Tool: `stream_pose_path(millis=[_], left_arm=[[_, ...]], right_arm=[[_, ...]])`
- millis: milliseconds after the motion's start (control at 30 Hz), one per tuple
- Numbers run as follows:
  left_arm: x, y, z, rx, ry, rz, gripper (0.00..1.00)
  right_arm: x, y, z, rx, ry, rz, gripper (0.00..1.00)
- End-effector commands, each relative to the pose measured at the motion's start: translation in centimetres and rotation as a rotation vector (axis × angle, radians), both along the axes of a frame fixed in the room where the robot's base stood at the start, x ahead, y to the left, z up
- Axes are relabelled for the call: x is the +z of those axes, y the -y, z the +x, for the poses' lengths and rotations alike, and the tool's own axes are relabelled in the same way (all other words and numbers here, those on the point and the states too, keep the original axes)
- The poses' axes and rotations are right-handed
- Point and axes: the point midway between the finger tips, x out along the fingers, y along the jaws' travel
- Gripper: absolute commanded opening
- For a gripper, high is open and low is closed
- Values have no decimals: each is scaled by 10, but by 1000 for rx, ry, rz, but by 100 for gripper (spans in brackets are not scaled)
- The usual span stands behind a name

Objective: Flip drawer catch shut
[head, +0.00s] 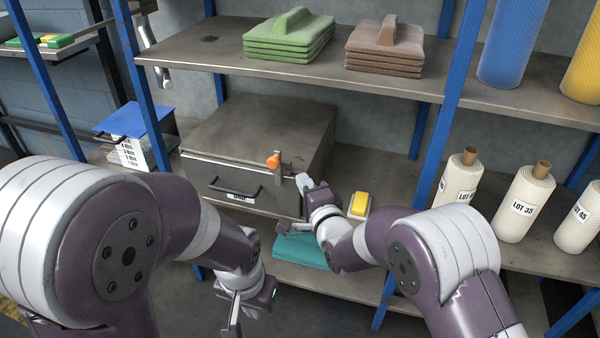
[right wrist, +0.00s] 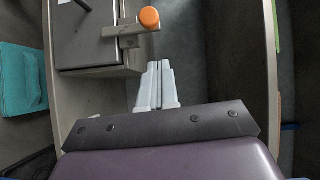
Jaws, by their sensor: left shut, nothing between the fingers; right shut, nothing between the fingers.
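The drawer (head: 205,178) is the front of a dark grey metal box on the shelf, with a black handle (head: 235,188) and a small label. The catch is a metal bar with an orange knob (head: 273,161) at the drawer's upper right; the knob also shows in the right wrist view (right wrist: 149,17), beside the catch's metal bar (right wrist: 125,31). My right gripper (head: 303,181) is shut and empty, just right of the catch. In the right wrist view its fingertips (right wrist: 159,64) are apart from the knob. My left gripper (head: 234,325) is shut and empty, low in front of the shelves.
A yellow-topped object (head: 359,205) stands right of my right gripper. Green (head: 290,36) and brown (head: 385,45) stacks sit on the upper shelf. Blue posts (head: 440,110) frame the shelving. White rolls (head: 525,200) stand at right.

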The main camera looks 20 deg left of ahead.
Motion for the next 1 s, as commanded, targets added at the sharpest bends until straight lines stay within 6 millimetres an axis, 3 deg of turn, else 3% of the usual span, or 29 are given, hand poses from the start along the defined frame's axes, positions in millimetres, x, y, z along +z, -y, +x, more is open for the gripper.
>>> stream_pose_path(millis=[100, 300, 867, 933, 967, 1000], left_arm=[[5, 0, 0, 0, 0, 0, 0], [7, 0, 0, -1, 0, 0, 0], [7, 0, 0, 0, 0, 0, 0], [7, 0, 0, 0, 0, 0, 0], [7, 0, 0, 0, 0, 0, 0], [7, 0, 0, 0, 0, 0, 0]], right_arm=[[4, 13, -18, -1, -1, -1, 0], [5, 26, -36, -1, 0, 0, 0], [4, 27, -39, 0, 7, -12, 0], [-5, 28, -40, 5, 23, -108, 0], [-17, 29, -41, 15, 17, -200, 0], [-43, 35, -49, 41, -10, -360, 0]])
